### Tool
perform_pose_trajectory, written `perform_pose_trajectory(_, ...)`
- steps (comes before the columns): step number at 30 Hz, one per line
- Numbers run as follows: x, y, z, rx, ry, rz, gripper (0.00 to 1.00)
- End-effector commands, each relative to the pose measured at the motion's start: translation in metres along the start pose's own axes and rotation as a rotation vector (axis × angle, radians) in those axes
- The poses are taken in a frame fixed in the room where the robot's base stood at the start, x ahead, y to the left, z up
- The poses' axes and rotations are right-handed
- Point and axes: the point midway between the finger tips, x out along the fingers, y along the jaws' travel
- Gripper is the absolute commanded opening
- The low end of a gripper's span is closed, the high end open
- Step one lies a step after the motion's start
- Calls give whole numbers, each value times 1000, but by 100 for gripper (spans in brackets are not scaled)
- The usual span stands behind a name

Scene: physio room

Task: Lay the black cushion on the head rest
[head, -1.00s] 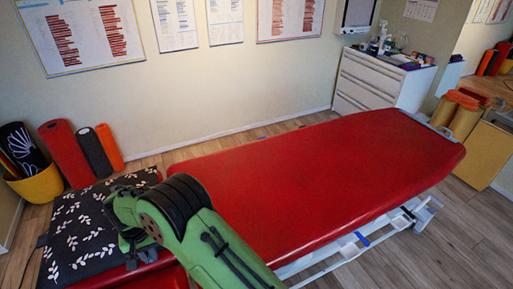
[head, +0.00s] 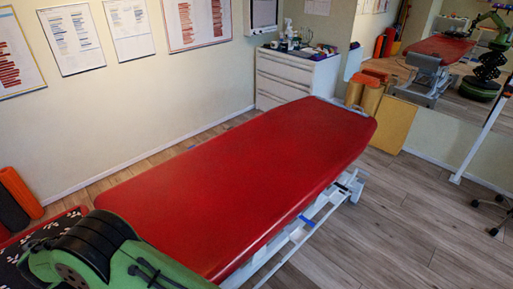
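The black cushion (head: 66,223) with white leaf sprigs shows in part at the lower left of the head view. It lies flat at the near left end of the red treatment table (head: 250,170). My green arm covers much of it, and the frame cuts it off.
A white drawer cabinet (head: 292,78) with bottles stands at the far end. Orange rolls (head: 366,92) stand beside it. Rolled mats (head: 18,195) lean at the left wall. A mirror at the right reflects the room.

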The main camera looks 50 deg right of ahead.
Motion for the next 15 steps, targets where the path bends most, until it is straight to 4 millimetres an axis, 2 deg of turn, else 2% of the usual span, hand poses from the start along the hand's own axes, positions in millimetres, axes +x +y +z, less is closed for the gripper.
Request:
perform_pose_trajectory(6,13,-1,-1,0,4,-2,0)
perform_pose_trajectory(13,13,-1,-1,0,5,-3,0)
perform_pose_trajectory(14,13,-1,-1,0,5,-3,17)
perform_pose_trajectory(15,13,-1,-1,0,5,-3,23)
